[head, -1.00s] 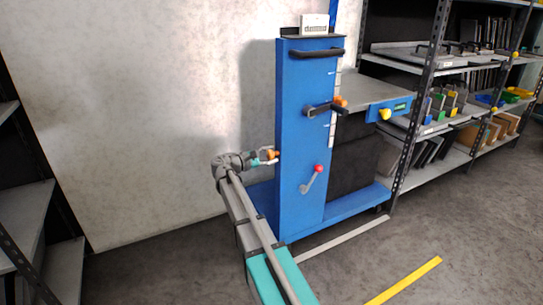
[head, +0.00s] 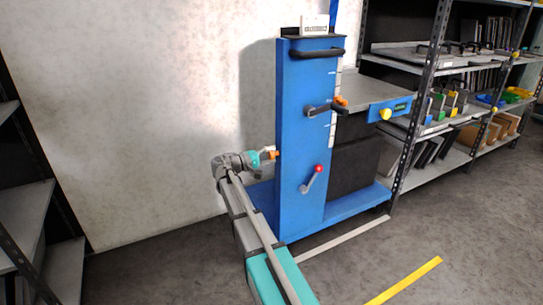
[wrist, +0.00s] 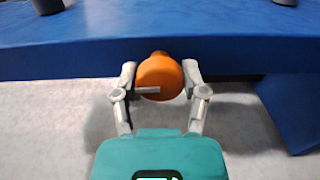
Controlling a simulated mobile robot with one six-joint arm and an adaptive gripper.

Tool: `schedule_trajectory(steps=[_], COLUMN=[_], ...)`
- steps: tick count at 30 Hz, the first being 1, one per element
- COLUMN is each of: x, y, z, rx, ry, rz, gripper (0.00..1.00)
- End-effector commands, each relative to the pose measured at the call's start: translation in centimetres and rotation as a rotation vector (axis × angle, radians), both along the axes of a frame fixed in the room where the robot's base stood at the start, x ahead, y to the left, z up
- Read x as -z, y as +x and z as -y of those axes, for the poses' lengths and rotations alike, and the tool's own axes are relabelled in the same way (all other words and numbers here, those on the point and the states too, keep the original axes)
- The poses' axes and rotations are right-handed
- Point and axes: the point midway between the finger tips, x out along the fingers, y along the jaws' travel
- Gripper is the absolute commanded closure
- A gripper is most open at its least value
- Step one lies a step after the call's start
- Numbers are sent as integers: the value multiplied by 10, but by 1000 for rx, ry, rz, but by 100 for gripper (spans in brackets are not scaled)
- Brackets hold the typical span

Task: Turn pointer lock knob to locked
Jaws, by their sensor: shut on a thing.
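An orange round knob (wrist: 160,72) with a short grey bar on its face sticks out from the blue panel in the wrist view. My gripper (wrist: 160,88) is shut on it, one grey finger on each side. In the head view the knob (head: 274,154) shows small at the left edge of the blue column (head: 295,130), with my gripper (head: 265,155) at it from the left. The bar lies roughly level in the wrist view. I cannot read any locked or unlocked mark.
The column's front carries a black handle (head: 316,53), a dark crank (head: 322,109) by a small orange piece (head: 341,100), and a red-tipped lever (head: 312,178). A grey platform (head: 385,92) stands to its right. Shelving lines the right side. Floor at front right is free.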

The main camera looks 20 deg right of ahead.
Motion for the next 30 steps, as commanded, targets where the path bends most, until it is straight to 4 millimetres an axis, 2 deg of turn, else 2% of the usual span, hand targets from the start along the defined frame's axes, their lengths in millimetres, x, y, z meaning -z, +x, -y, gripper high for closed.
schedule_trajectory(steps=[16,17,21,22,30], x=[1,1,1,1,0], y=[0,0,0,0,0], z=[-3,-3,-2,-2,0], rx=[-2,-2,-1,-1,0], ry=[5,5,4,3,2], rz=[33,33,33,33,32], gripper=[92,39,13,9,9])
